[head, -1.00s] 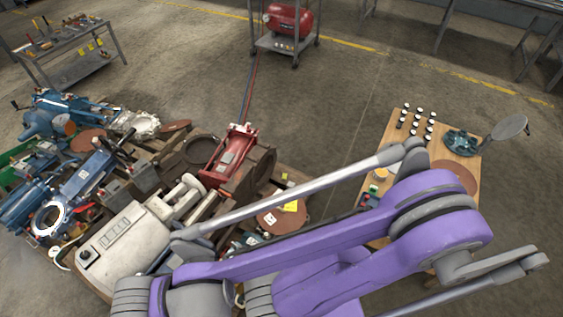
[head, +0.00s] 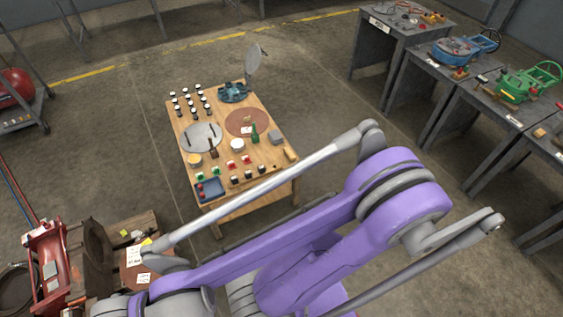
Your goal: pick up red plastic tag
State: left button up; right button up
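On the wooden table (head: 262,182) in the middle of the head view lie small red pieces, among them one (head: 232,165) and another (head: 246,160) near the front middle. They are too small to tell whether either is the red plastic tag. More small red things lie in a blue tray (head: 211,190) at the table's front left corner. My purple arm crosses the lower part of the view, in front of the table's near edge. Neither of my grippers shows.
The table also holds rows of small black-and-white items (head: 190,103), a grey disc (head: 201,137), a brown disc (head: 247,122) and a green bottle (head: 254,134). Red machinery (head: 48,265) stands lower left, workbenches (head: 412,38) right. Floor between table and benches is clear.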

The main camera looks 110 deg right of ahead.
aim_at(231, 164)
jog(key=z, duration=3.2)
jog(key=u, duration=0.35)
jog(key=i+l+u, duration=0.15)
jog(key=l+u, duration=0.15)
jog(key=i+l+u, duration=0.1)
jog(key=l+u, duration=0.45)
jog(key=i+l+u, duration=0.15)
jog(key=l, duration=0.4)
jog(key=l+u, duration=0.15)
jog(key=l, duration=0.45)
jog(key=i+l, duration=0.1)
jog(key=l, duration=1.9)
jog(key=i+u, duration=0.05)
jog(key=i, duration=0.05)
